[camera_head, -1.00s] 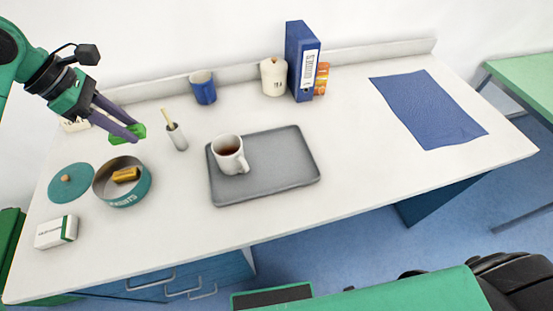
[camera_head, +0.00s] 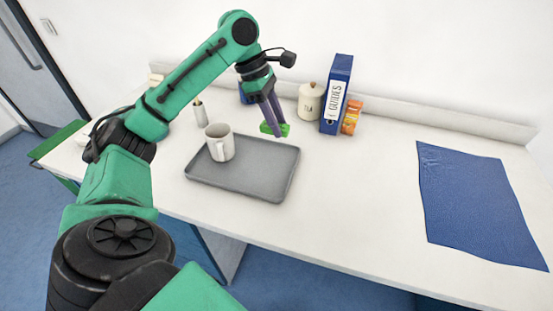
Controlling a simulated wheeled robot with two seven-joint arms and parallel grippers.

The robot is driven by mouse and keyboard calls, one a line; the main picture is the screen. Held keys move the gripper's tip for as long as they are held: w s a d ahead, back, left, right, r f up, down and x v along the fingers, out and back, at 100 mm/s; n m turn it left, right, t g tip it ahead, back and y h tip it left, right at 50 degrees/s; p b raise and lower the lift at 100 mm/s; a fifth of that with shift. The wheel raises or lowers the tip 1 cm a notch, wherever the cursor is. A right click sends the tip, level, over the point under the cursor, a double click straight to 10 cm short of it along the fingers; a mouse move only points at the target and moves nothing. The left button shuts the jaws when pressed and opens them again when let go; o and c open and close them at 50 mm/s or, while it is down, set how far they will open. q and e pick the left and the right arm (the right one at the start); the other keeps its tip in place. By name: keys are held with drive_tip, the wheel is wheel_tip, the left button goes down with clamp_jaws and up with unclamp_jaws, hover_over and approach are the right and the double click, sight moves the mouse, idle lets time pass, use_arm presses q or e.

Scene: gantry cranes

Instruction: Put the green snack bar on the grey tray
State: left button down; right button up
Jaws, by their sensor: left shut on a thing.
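The green snack bar (camera_head: 285,129) is between the fingers of my left gripper (camera_head: 274,128), which is shut on it. The gripper points down and holds the bar in the air; in the picture it shows over the far edge of the grey tray. The grey tray (camera_head: 250,180) lies flat on the white table, with a wide bare area at its middle and right. A white mug (camera_head: 220,148) stands upright on the tray's left part. My right gripper is not in view.
A tea canister (camera_head: 310,102), a blue binder (camera_head: 336,95) and an orange box (camera_head: 351,117) stand along the back. A blue cloth (camera_head: 470,200) lies at the right. A white holder (camera_head: 201,112) stands behind the mug. The table between tray and cloth is clear. My left arm hides the table's left part.

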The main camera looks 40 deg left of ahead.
sight(261, 128)
use_arm(q)
wheel_tip(261, 128, down, 14)
drive_tip(key=shift+d+f, duration=0.15)
drive_tip(key=shift+d, duration=0.15)
drive_tip(key=c, duration=0.5)
unclamp_jaws()
drive_tip(key=shift+c, duration=0.2)
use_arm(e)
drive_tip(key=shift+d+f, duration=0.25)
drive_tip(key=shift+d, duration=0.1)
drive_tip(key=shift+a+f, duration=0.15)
use_arm(q)
drive_tip(key=shift+a+r, duration=0.2)
drive_tip(key=shift+r, duration=0.1)
drive_tip(key=v, duration=1.1)
drive_tip(key=shift+r, duration=0.3)
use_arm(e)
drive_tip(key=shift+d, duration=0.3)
